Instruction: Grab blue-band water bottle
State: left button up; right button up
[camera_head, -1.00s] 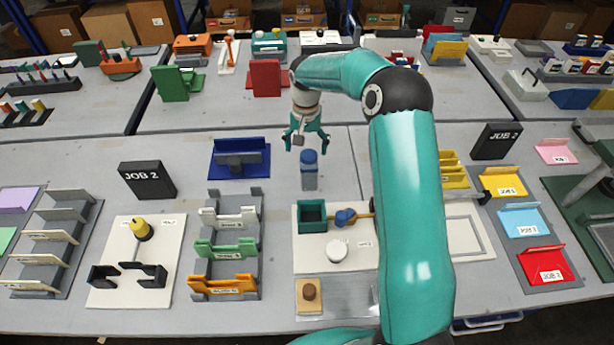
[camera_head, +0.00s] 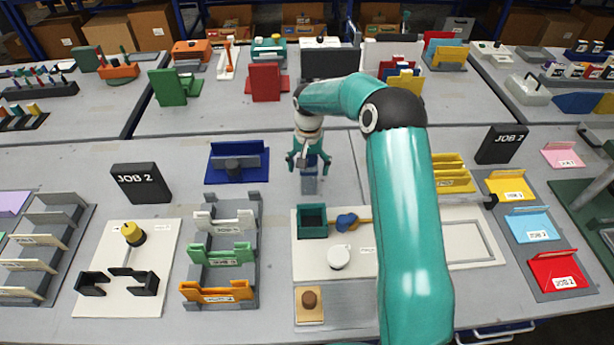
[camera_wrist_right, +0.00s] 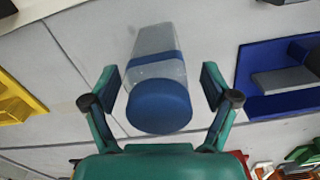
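The water bottle (camera_head: 309,185) stands on the grey table behind the white board, its upper part hidden by my right gripper in the head view. In the right wrist view the bottle (camera_wrist_right: 158,72) has a clear grey body, a blue band and a blue cap. My right gripper (camera_head: 309,165) is at the bottle from above, fingers open on either side of it. In the wrist view the right gripper (camera_wrist_right: 160,86) shows a gap between each finger and the bottle. My left gripper is out of view.
A blue holder (camera_head: 237,162) stands left of the bottle. A white board (camera_head: 340,275) with a teal box (camera_head: 312,220) and a white round knob lies in front. A black JOB 2 sign (camera_head: 140,184) stands further left.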

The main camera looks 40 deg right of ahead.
jog(key=c, duration=1.5)
jog(key=shift+r, duration=0.2)
jog(key=shift+c, duration=0.2)
